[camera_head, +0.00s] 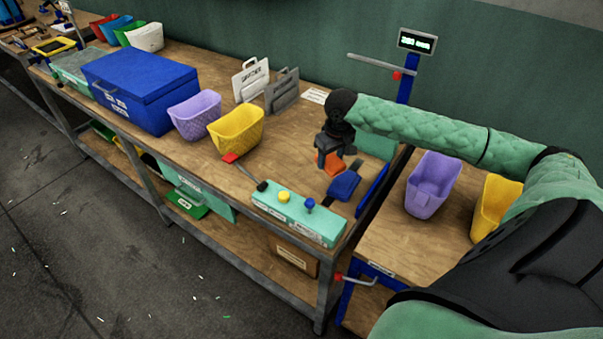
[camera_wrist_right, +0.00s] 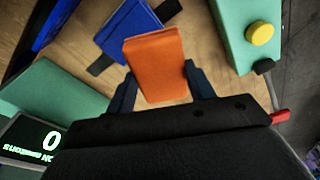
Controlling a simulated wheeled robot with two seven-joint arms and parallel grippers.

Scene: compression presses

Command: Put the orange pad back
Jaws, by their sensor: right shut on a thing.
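The orange pad (camera_wrist_right: 155,65) is a small block between the two fingers of my right gripper (camera_wrist_right: 160,90). In the head view the orange pad (camera_head: 333,165) shows below the right gripper (camera_head: 331,150), over the right end of the wooden bench. My right gripper is shut on the pad. A blue pad (camera_head: 344,186) with dark ends lies on the bench just in front of it, and it also shows in the wrist view (camera_wrist_right: 128,27). Whether the orange pad touches the bench is unclear. My left gripper is not in view.
A green control box (camera_head: 297,218) with yellow and blue knobs sits at the bench's front edge. Yellow (camera_head: 237,130) and purple (camera_head: 195,114) bins and a blue chest (camera_head: 139,90) stand to the left. A lit display (camera_head: 417,41) stands behind. Purple (camera_head: 432,184) and yellow (camera_head: 494,206) bins stand right.

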